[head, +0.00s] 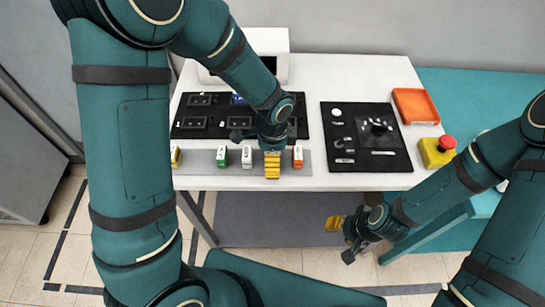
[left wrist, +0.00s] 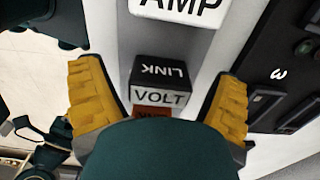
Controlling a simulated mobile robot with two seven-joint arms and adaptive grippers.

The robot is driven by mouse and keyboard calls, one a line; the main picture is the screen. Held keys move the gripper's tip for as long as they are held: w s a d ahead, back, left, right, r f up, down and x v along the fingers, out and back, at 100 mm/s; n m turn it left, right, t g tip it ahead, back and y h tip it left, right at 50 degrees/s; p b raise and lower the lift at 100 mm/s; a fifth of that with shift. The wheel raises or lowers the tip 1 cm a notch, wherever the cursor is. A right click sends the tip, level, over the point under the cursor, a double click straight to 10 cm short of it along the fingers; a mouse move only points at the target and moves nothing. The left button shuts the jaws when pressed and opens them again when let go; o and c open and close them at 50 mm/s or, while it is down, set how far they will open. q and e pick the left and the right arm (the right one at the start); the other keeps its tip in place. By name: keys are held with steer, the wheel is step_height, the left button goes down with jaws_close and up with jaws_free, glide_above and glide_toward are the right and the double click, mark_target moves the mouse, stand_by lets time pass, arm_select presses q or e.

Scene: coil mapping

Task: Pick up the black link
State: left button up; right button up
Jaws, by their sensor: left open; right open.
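The black link (left wrist: 163,72) shows in the left wrist view as a block with a black top reading LINK and a white face reading VOLT. My left gripper (left wrist: 157,80) is open, with one yellow finger on each side of the link and gaps between. In the head view my left gripper (head: 272,166) is over the grey strip at the table front and hides the link. My right gripper (head: 340,238) is open and empty, low in front of the table.
A white AMP block (left wrist: 178,8) and a red-orange block (left wrist: 152,112) flank the link. Green (head: 222,158), white (head: 246,155) and orange (head: 298,157) blocks stand along the strip. Behind are a black slotted panel (head: 180,128), a black control panel (head: 340,165) and an orange tray (head: 415,106).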

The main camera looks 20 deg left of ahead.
arm_select(q)
steer(key=c, duration=1.2)
steer(key=shift+r, duration=0.1)
steer(key=shift+c, duration=0.2)
